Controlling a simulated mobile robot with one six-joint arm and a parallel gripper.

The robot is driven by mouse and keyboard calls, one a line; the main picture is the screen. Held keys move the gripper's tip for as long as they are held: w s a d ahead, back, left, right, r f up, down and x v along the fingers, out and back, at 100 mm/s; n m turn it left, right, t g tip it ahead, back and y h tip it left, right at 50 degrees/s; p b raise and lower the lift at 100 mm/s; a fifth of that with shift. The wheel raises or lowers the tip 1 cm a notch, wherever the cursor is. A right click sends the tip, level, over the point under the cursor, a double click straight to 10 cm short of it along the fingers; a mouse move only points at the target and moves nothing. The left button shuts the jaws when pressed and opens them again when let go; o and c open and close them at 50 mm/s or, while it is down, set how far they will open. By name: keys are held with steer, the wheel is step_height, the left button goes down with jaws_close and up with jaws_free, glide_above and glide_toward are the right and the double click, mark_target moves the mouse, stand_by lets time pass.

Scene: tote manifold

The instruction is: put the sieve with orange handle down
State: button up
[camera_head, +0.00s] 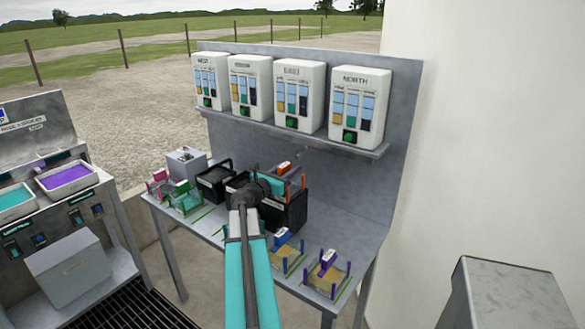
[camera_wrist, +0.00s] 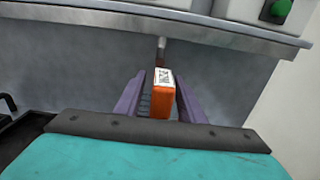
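The sieve with orange handle (camera_head: 284,168) is above the black open box on the bench in the head view, with orange posts beside it. Its mesh is hidden behind my gripper and the box. In the wrist view its orange handle block (camera_wrist: 161,98), with a white label on top, sits between the two purple-grey fingers of my gripper (camera_wrist: 161,100). The fingers appear closed against both sides of it. In the head view my gripper (camera_head: 276,182) is over the black box (camera_head: 290,214). Whether the sieve touches the box is not clear.
Sieves with blue (camera_head: 283,236) and purple (camera_head: 328,259) handles stand at the front right of the bench. Green (camera_head: 182,188) and pink (camera_head: 159,175) ones stand at the left. A smaller black box (camera_head: 213,184) is beside them. The back panel (camera_head: 345,185) rises close behind.

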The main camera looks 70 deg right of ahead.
steer(key=b+v, duration=0.2)
steer(key=v, duration=0.9)
steer(key=shift+a, duration=0.15)
stand_by(0.3)
steer(key=shift+w, duration=0.1)
